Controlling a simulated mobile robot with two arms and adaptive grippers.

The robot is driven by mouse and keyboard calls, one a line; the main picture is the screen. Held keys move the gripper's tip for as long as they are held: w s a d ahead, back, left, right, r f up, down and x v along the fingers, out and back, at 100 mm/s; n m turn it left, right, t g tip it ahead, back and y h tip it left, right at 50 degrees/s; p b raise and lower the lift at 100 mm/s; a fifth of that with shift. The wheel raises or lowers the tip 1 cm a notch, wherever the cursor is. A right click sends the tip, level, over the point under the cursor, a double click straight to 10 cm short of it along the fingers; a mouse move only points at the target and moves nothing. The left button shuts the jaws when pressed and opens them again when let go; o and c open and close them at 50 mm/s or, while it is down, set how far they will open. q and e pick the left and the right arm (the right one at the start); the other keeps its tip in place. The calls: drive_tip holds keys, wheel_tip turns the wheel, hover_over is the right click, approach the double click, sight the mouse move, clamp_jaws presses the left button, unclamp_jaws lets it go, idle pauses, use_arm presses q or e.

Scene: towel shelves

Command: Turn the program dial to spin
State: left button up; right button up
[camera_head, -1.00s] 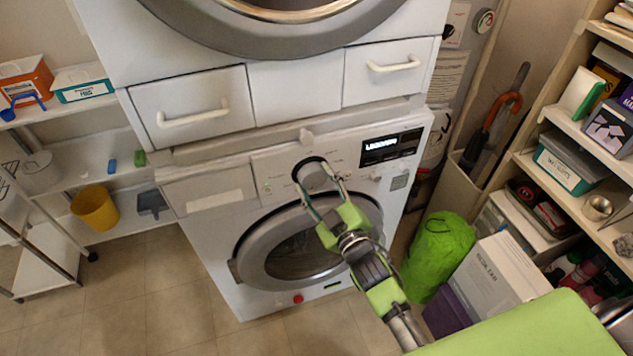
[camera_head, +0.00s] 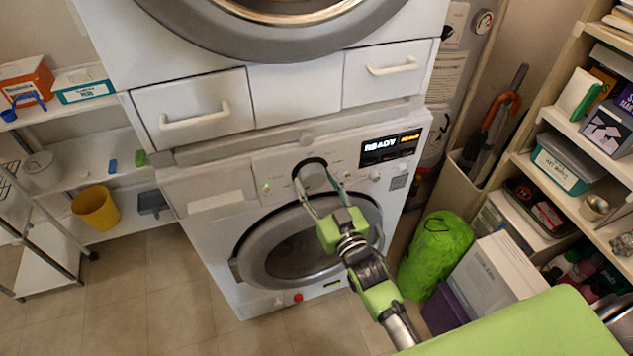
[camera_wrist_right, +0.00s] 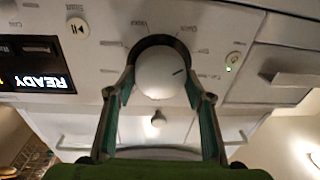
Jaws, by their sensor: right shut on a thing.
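The program dial (camera_head: 313,174) is a round white knob in a dark ring on the panel of the lower washing machine (camera_head: 212,242). In the right wrist view the dial (camera_wrist_right: 161,73) shows a short dark mark on its face, pointing to the right and slightly up in that picture. The printed labels around it are too small to read. My right gripper (camera_head: 317,190) is shut on the dial, one finger at each side; it also shows in the right wrist view (camera_wrist_right: 160,95). The display (camera_head: 391,147) reads READY, with smaller orange text beside it. My left gripper is not in view.
A second machine with drawers (camera_head: 193,107) stands above the panel. Shelves with boxes stand at left and right. A round button (camera_wrist_right: 77,27) is near the dial.

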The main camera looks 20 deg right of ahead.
drive_tip(key=shift+m, duration=0.6)
drive_tip(key=o, duration=1.1)
drive_tip(key=shift+o, duration=0.2)
drive_tip(key=shift+s, duration=0.1)
drive_tip(key=s+d, duration=0.1)
drive_tip(key=s, duration=1)
drive_tip(key=shift+s+d+f, duration=0.15)
drive_tip(key=shift+s+f, duration=0.2)
drive_tip(key=shift+s, duration=0.05)
drive_tip(key=shift+f, duration=0.1)
